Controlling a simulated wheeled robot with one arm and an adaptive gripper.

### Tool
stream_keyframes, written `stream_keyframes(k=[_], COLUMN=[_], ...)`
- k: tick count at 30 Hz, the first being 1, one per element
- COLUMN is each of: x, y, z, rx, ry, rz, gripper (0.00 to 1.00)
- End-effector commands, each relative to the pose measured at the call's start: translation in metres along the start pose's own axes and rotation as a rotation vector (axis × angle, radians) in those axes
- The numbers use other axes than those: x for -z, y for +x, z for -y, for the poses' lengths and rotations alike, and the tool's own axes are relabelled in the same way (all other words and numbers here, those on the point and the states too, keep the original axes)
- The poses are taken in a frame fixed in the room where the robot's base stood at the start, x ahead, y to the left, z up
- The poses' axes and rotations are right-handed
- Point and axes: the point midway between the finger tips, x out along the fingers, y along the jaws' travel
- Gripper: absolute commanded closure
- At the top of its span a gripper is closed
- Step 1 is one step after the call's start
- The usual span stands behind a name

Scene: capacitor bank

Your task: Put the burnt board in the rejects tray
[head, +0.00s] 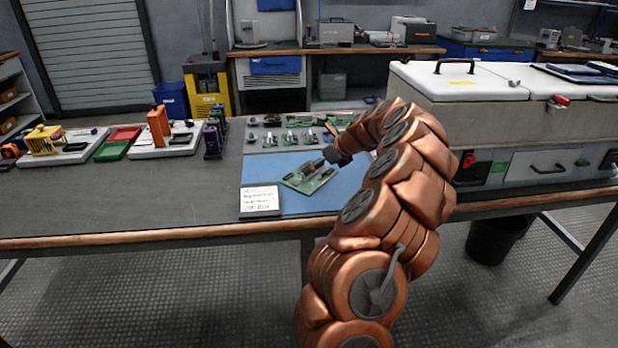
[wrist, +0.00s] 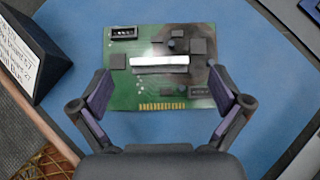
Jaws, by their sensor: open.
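The burnt board (head: 310,178) is a green circuit board lying on the blue mat (head: 262,170). In the wrist view the board (wrist: 140,97) has a dark scorched patch at its upper right, a white bar across the middle and gold contacts on the near edge. My gripper (wrist: 165,88) is open, with one finger at the left side of the board and one at the right. In the head view my gripper (head: 328,160) is just over the board's far part. A red tray (head: 124,134) and a green tray (head: 112,151) lie at the left; no rejects label is readable.
A sign block (head: 260,201) stands at the mat's near left corner. Other parts (head: 290,135) lie behind the mat. White bases with orange (head: 158,127) and yellow (head: 43,139) units flank the trays. A large white-lidded case (head: 470,130) stands right. The table's front left is clear.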

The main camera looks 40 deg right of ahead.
Motion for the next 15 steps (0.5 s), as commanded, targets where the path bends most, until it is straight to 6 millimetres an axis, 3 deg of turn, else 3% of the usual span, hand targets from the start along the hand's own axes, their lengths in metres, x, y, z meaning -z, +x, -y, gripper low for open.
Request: stream_keyframes(k=[9,15], x=[0.002,0.001], y=[0.041,0.043], z=[-0.001,-0.001], rx=[0.001,0.002], ry=[-0.001,-0.002], rz=[-0.001,-0.001], gripper=[0.0,0.0])
